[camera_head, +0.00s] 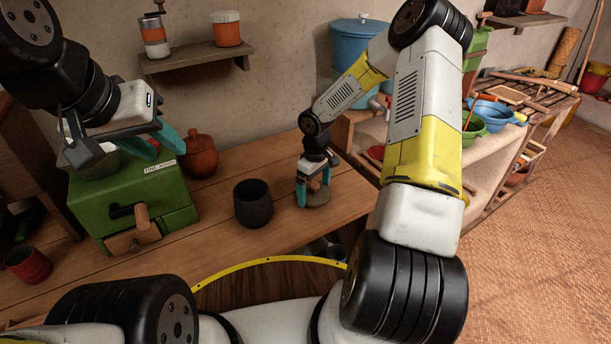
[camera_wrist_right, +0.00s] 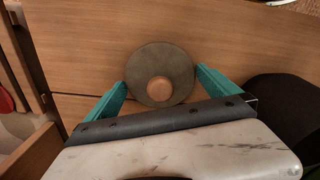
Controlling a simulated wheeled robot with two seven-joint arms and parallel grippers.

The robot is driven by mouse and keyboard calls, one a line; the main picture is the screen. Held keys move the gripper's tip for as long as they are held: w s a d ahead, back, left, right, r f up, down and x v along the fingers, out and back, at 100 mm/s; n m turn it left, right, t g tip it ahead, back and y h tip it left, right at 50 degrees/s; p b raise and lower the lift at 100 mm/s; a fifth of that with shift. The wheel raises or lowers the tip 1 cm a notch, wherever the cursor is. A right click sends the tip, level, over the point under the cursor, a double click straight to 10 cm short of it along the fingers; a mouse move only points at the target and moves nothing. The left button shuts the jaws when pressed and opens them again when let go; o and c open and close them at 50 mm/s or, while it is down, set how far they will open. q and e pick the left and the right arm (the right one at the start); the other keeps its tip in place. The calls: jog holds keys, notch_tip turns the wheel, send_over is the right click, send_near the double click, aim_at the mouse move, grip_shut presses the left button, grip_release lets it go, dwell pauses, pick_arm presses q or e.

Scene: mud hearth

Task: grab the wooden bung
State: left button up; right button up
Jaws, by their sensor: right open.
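In the head view the bung (camera_head: 314,185) is partly hidden by my right gripper, above the grey piece (camera_head: 317,198) on the wooden table. My right gripper (camera_head: 314,198) is open, pointing down, with its teal fingers on either side of the bung and apart from it. It also shows in the wrist view (camera_wrist_right: 160,88). My left gripper (camera_head: 166,150) is open and empty near the green box.
A dark cup (camera_head: 253,204) stands left of the right gripper. The green box (camera_head: 134,196), a clay jar (camera_head: 199,156) and a red cup (camera_head: 27,265) are further left. A blue container (camera_head: 352,50) stands behind.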

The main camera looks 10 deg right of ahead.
jog(key=c, duration=1)
jog(key=shift+r, duration=0.1)
